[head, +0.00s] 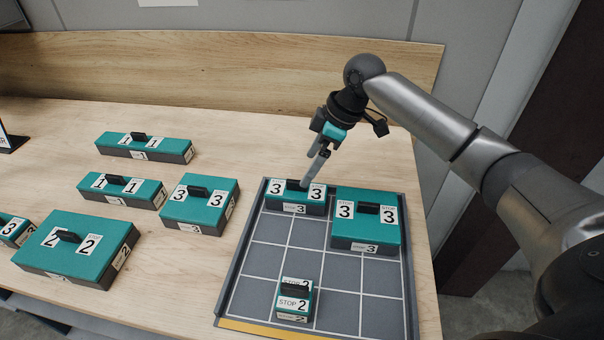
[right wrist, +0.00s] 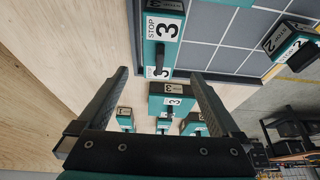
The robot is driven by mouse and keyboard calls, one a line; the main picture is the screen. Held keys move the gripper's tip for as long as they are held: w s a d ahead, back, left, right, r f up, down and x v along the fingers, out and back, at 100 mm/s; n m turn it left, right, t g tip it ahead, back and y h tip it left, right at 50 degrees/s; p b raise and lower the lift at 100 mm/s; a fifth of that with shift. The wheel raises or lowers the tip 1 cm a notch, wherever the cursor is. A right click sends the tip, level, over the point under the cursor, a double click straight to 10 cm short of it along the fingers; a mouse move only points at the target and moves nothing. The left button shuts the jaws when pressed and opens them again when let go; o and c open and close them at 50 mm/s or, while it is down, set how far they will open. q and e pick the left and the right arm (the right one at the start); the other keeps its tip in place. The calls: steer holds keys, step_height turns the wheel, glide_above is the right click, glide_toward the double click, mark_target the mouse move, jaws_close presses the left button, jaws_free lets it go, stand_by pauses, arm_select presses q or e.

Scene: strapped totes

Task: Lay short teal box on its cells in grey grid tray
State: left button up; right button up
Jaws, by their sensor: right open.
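A short teal box (head: 295,196) with a black handle and 3 labels lies in the back left corner of the grey grid tray (head: 233,272). It looks flat and lies along the tray's back edge. My right gripper (head: 309,180) is just over this box, fingers pointing down, open and empty. In the right wrist view, the box (right wrist: 163,29) shows beyond the open fingertips (right wrist: 160,74), its handle roughly in line with the gap. Whether a finger touches the handle cannot be told. My left gripper is not in view.
In the tray, a larger teal box (head: 365,234) stands at the back right and a small box (head: 295,302) at the front. Middle cells are bare. Several teal boxes, including a long one (head: 145,148) and a large one (head: 80,250), stand left on the table. A wooden board (head: 220,75) rises behind.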

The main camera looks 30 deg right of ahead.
steer(key=shift+v, duration=1.75)
